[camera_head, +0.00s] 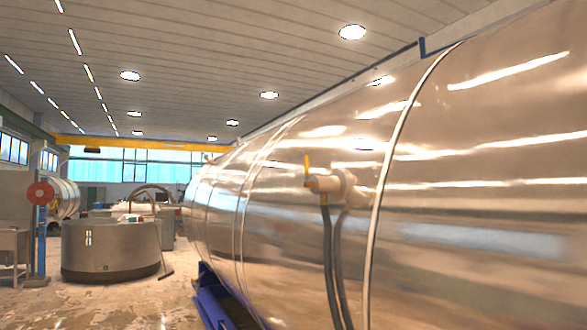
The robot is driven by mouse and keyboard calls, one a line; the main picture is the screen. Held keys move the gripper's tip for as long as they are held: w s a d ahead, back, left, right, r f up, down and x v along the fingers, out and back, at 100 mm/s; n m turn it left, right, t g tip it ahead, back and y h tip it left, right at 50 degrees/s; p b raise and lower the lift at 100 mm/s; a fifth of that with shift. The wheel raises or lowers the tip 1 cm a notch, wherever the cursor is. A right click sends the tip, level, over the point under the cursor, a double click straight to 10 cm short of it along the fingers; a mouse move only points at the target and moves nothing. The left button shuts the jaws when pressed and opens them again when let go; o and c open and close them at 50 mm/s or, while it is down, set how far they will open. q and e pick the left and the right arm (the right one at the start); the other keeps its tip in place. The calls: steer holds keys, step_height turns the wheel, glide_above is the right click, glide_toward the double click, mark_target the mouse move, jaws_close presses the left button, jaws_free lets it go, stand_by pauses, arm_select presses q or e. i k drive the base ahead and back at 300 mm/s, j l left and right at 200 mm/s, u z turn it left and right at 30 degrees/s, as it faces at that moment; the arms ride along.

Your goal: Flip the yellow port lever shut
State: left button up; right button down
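The yellow port lever (307,165) stands roughly upright on top of a port fitting (332,184) on the side of the large shiny metal vacuum chamber (480,240). The fitting is pale with a yellowish front end that points left. A dark hose (329,260) hangs down from it, and a second dark line beside it looks like another hose or its reflection. Neither of my grippers shows in the head view, so nothing of mine is seen touching the lever.
A blue support (215,295) sits under the chamber. To the left stand a grey cylindrical tank (110,250) and a blue post with a red reel (40,193). The floor (130,305) between the tank and the chamber is open.

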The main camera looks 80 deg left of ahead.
mark_target(307, 165)
steer(key=j+u, duration=0.1)
steer(key=u, duration=0.8)
steer(key=i+u, duration=0.1)
steer(key=u, duration=0.35)
steer(key=j+u, duration=0.1)
steer(key=u, duration=0.35)
steer(key=i+u, duration=0.1)
steer(key=u, duration=0.8)
steer(key=i+j, duration=0.2)
steer(key=j, duration=0.15)
steer(key=i+j+z, duration=0.15)
steer(key=i+j, duration=0.05)
steer(key=j, duration=0.1)
